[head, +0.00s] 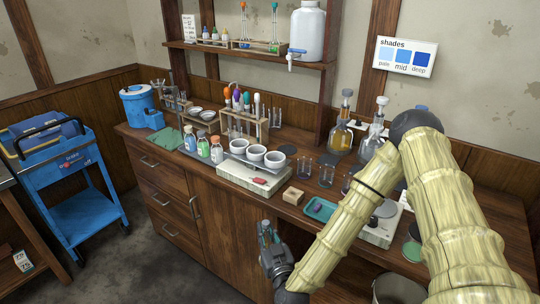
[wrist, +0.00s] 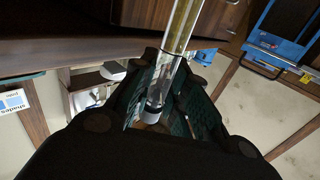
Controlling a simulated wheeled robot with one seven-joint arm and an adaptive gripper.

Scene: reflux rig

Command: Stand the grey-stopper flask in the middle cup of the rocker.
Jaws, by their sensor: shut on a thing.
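My gripper (head: 268,236) is low in front of the cabinet, below the bench top and in front of the rocker. In the wrist view the gripper (wrist: 160,100) is shut on a slim glass piece, seemingly the grey-stopper flask (wrist: 180,30), with a yellowish tint and a pale grey end between the fingers. Its far end runs out of the wrist picture, and I cannot make it out in the head view. The rocker (head: 238,174) is a white block on the bench. Its middle cup (head: 256,153) is white and looks empty, between two similar cups.
Small capped bottles (head: 203,147) stand left of the rocker. A rack with coloured tops (head: 245,118) stands behind. A wooden block (head: 293,196) and teal tray (head: 320,209) lie to the right. An amber flask (head: 341,137) stands farther back. The floor before the cabinet is clear.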

